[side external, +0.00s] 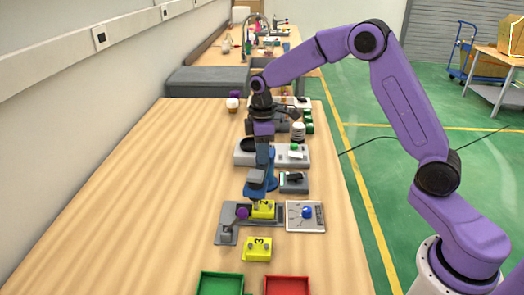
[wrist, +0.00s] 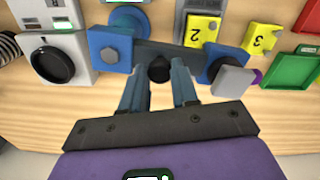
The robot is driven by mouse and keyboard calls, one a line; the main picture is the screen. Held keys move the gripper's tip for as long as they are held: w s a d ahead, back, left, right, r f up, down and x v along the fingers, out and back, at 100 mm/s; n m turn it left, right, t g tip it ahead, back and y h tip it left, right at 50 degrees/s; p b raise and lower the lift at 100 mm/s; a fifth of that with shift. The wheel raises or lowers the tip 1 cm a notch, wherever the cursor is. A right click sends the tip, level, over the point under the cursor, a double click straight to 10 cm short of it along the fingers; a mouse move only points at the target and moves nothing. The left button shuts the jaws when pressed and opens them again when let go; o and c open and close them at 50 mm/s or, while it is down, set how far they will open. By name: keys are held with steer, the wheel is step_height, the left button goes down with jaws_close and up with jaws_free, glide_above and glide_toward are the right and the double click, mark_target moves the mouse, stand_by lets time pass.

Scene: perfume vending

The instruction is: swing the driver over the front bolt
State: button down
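The driver, a blue head with a grey block (wrist: 236,81), sits at the end of a dark swing arm pivoted on a blue post (wrist: 108,48). In the side view the driver head (side external: 255,184) is over or close to the yellow block marked 2 (side external: 263,209), which sits in a grey fixture (side external: 226,236). That block also shows in the wrist view (wrist: 200,29), beside the head. My gripper (wrist: 159,70) has its two blue fingers around a black knob on the swing arm, apparently closed on it. Bolts are too small to place relative to the driver.
A second yellow block marked 3 (side external: 257,249) stands in front of the fixture, with a green tray (side external: 220,284) and a red tray (side external: 287,285) at the front. A white panel with a blue knob (side external: 306,216) is right of the fixture. The table's left side is clear.

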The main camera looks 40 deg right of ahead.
steer(key=shift+s+d+n, duration=0.3)
steer(key=shift+n, duration=0.55)
steer(key=shift+s+d+n, duration=0.3)
steer(key=shift+n, duration=0.55)
steer(key=c, duration=0.9)
jaws_free()
steer(key=shift+o, duration=0.2)
step_height(320, 180, up, 18)
steer(key=shift+f, duration=0.25)
